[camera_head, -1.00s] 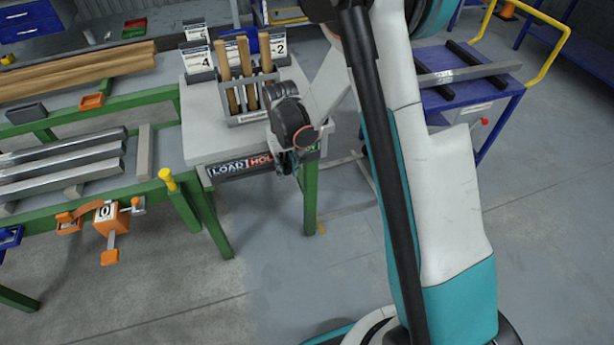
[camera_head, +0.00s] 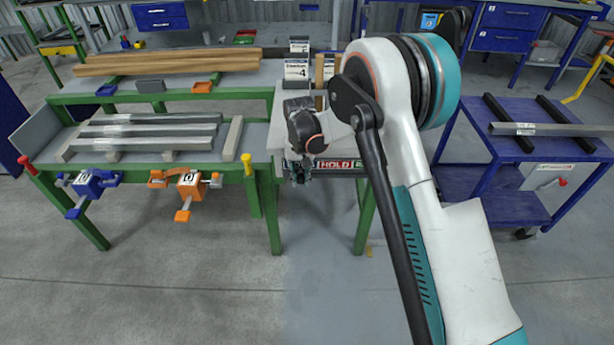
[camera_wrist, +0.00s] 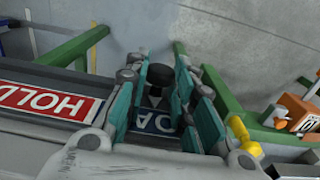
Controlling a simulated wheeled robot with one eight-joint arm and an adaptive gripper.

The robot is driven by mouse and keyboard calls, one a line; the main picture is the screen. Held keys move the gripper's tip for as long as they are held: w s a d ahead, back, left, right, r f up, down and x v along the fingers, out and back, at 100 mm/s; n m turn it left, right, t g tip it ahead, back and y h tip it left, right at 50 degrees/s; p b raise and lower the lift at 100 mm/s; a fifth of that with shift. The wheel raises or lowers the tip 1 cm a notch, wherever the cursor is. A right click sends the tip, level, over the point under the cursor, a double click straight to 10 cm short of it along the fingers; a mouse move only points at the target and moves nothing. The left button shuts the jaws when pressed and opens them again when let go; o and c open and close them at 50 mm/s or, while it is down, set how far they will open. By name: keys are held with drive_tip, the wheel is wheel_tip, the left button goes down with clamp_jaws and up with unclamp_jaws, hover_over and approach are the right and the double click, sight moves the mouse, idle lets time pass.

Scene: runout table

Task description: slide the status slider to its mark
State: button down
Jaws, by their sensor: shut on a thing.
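The status strip (camera_head: 340,164) runs along the front edge of the small grey table, with a red HOLD field and a green field to its right. In the wrist view, the red HOLD label (camera_wrist: 50,103) is clear, and a blue label, partly covered, reads like LOAD (camera_wrist: 146,122). My gripper (camera_head: 300,172) is at the strip's left end, left of HOLD. In the wrist view, my gripper (camera_wrist: 170,88) is shut on the slider's dark knob (camera_wrist: 160,74), over the blue field. The fingers hide much of the slider, and I cannot make out a separate mark.
An orange clamp (camera_head: 190,184) and a blue clamp (camera_head: 88,184) hang on the green bench to the left. A yellow-capped post (camera_head: 247,162) stands close left of the strip. A blue cart (camera_head: 530,130) stands right. The floor in front is clear.

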sight(299, 178)
drive_tip(key=shift+s+a, duration=0.2)
drive_tip(key=shift+a, duration=0.05)
drive_tip(key=c, duration=1.3)
unclamp_jaws()
drive_tip(key=shift+a, duration=0.1)
drive_tip(key=shift+w+r, duration=0.1)
drive_tip(key=shift+r, duration=0.45)
wheel_tip(299, 178, up, 11)
drive_tip(key=shift+f, duration=0.1)
